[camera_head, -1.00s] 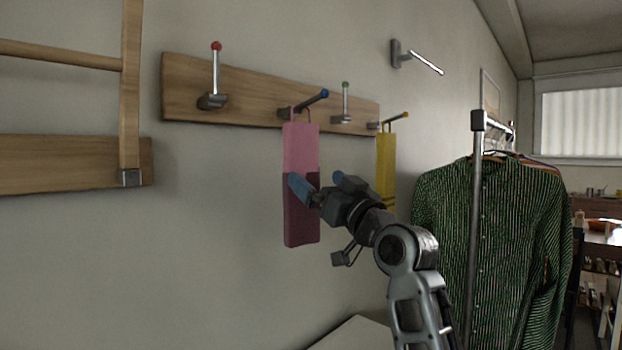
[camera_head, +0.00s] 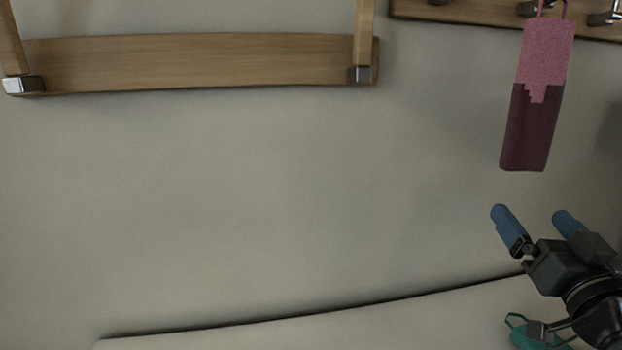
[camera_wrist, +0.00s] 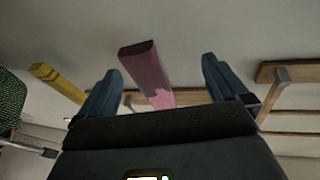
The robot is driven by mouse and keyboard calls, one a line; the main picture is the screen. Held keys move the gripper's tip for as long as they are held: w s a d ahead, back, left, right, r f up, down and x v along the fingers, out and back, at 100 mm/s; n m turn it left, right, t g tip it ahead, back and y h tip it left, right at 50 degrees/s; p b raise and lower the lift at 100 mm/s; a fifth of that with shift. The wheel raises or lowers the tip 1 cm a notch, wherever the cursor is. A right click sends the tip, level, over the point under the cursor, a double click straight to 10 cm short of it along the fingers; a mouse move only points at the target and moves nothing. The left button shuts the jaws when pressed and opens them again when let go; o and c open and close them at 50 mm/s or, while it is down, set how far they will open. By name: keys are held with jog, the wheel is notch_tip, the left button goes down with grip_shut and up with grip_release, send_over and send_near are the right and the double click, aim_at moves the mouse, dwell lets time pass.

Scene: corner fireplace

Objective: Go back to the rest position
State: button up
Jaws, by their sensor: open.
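My gripper (camera_head: 532,212) is open and empty at the lower right of the head view, its two blue fingertips spread apart. It is below the pink and maroon hanging item (camera_head: 541,90) and not touching it. In the wrist view the same pink item (camera_wrist: 148,75) shows beyond and between the two open fingers (camera_wrist: 155,90).
A wooden hook board (camera_head: 460,12) runs along the wall at the top right. A wooden rack (camera_head: 200,60) is on the wall at upper left. A pale surface (camera_head: 350,325) lies below. A green thing (camera_head: 525,335) is partly hidden behind my arm. A yellow hanging item (camera_wrist: 57,82) and dark green striped cloth (camera_wrist: 10,100) show in the wrist view.

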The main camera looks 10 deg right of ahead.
jog(key=s+a+f+g, duration=0.1)
jog(key=s+a+f, duration=0.3)
jog(key=s+f, duration=0.2)
jog(key=s+a+f+n+g+y, duration=0.1)
jog(key=s+a+f, duration=0.4)
jog(key=s, duration=0.5)
jog(key=s+a+f+g+y, duration=0.1)
jog(key=s+a+f+g, duration=0.1)
jog(key=s+a+f, duration=0.3)
jog(key=shift+s+a+f+n, duration=0.15)
jog(key=shift+s+f+n, duration=0.15)
jog(key=shift+s+f, duration=1.35)
jog(key=s+a+n+g+y, duration=0.1)
jog(key=s+a+n+y, duration=0.1)
jog(key=s, duration=1)
jog(key=shift+s+a+r, duration=0.2)
jog(key=shift+a+r, duration=0.15)
jog(key=shift+a, duration=0.15)
jog(key=shift+s, duration=0.1)
